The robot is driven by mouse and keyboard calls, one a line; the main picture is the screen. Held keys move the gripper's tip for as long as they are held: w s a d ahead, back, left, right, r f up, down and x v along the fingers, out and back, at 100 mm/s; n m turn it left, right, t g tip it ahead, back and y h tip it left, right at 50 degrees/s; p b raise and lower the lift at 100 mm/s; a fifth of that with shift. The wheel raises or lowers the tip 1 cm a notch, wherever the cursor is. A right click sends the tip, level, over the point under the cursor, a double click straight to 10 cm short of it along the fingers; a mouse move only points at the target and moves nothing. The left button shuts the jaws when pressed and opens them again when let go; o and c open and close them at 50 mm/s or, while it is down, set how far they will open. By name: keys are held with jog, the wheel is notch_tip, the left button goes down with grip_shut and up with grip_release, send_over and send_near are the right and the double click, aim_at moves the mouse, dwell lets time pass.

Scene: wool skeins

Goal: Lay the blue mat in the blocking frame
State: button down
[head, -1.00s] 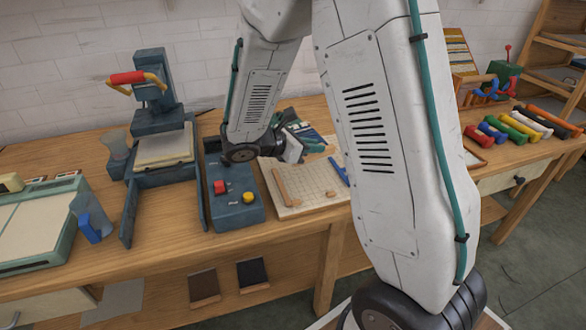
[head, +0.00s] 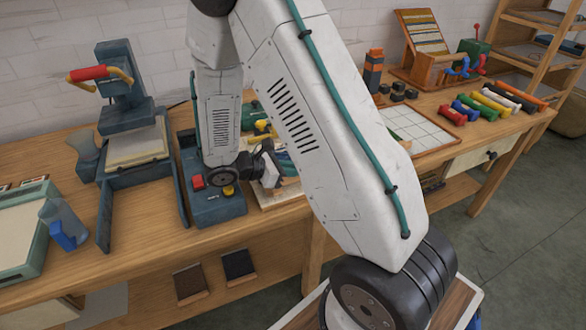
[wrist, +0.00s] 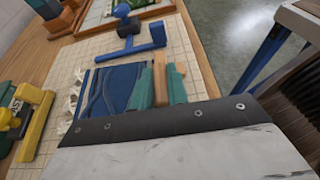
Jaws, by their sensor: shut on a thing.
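The blue mat (wrist: 105,92), with pale fringe on its left edge, lies on the pale gridded board (wrist: 62,100) in the wrist view. I take this board, with coloured bars around it, as the blocking frame. In the head view the board's front edge (head: 275,202) shows, and my arm hides most of the rest. My gripper (wrist: 159,82), with teal fingers, is shut on a tan wooden bar (wrist: 159,72) at the mat's right side. The gripper also shows in the head view (head: 284,168). Whether the bar touches the mat is unclear.
A blue T-shaped bar (wrist: 143,38) lies beyond the mat and a yellow one (wrist: 36,120) to its left. A dark control box (head: 218,208) stands left of the board. A wood-rimmed white gridded panel (head: 425,125) and coloured rolls (head: 490,102) are to the right.

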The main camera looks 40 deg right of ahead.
jog(key=c, duration=1.4)
grip_release()
jog(key=shift+f, duration=0.1)
jog(key=shift+o, duration=0.2)
